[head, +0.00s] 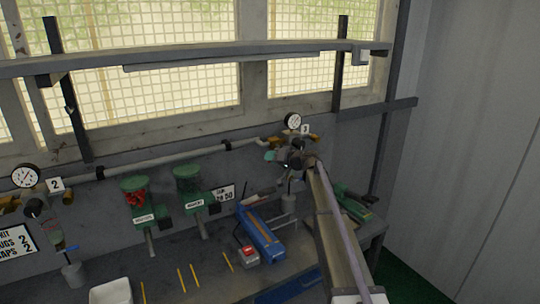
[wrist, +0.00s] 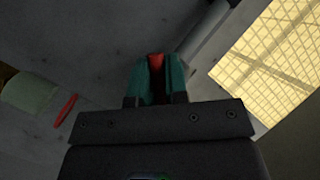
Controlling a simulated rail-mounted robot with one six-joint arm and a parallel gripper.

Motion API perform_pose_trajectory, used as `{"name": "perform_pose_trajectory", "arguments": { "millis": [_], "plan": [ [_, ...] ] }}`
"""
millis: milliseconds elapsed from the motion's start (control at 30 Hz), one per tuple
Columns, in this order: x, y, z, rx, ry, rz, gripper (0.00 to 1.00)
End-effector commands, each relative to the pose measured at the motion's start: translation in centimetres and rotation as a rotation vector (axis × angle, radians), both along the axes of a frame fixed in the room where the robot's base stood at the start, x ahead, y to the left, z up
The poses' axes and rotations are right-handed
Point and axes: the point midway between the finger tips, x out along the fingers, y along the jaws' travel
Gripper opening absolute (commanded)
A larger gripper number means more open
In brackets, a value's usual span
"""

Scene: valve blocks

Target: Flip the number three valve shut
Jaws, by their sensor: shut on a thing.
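The number three tag (head: 305,129) is on the wall at the back right, just below a round white gauge (head: 293,120). A brass fitting (head: 314,139) shows beside the tag. My gripper (head: 271,155) is at this station, with its teal fingers against the pipework. In the wrist view the fingers are closed on a red handle (wrist: 156,63), which shows as a narrow strip between them. My arm and wrist hide much of the station in the head view, so the handle's angle to the pipe cannot be told.
A second gauge station with a number 2 tag (head: 55,184) is at the far left. A grey pipe (head: 180,155) runs along the wall. A shelf crosses above.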

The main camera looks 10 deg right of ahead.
Motion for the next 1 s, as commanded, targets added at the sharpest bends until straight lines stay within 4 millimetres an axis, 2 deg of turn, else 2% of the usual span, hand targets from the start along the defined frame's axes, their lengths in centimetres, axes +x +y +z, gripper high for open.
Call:
{"name": "perform_pose_trajectory", "arguments": {
  "millis": [600, 1000],
  "plan": [
    [0.8, -2.4, -1.1, -0.523, -0.184, 0.0, 0.0],
    [1.1, -3.2, -1.3, -0.696, -0.245, 0.0, 0.0]
  ]
}}
